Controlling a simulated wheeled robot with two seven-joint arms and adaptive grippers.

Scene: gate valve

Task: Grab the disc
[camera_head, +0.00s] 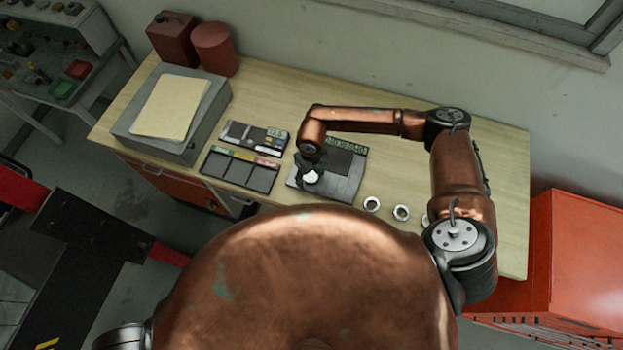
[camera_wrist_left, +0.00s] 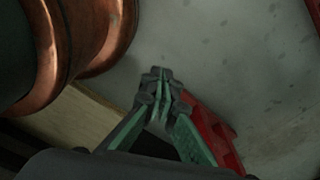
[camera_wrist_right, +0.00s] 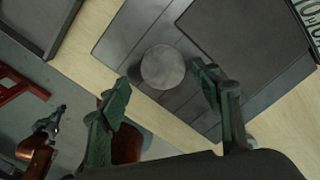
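The disc (camera_head: 311,177) is a small round light-grey piece on a dark grey tray (camera_head: 346,187) on the workbench. In the right wrist view the disc (camera_wrist_right: 163,67) lies flat on the slatted part of the tray (camera_wrist_right: 118,42), ahead of the fingertips. My right gripper (camera_head: 311,168) is over the tray at the disc. In its wrist view the fingers (camera_wrist_right: 160,90) are open, one on each side of the disc, with gaps and no visible grip. My left gripper (camera_wrist_left: 160,78) is shut and empty, with its fingertips together, away from the bench.
Two metal rings (camera_head: 371,204) (camera_head: 401,212) lie right of the tray. A three-slot tray (camera_head: 240,170) and a dark case (camera_head: 254,136) lie left of it. A grey box with papers (camera_head: 172,107), red canisters (camera_head: 214,48) and a red cabinet (camera_head: 575,255) stand farther out.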

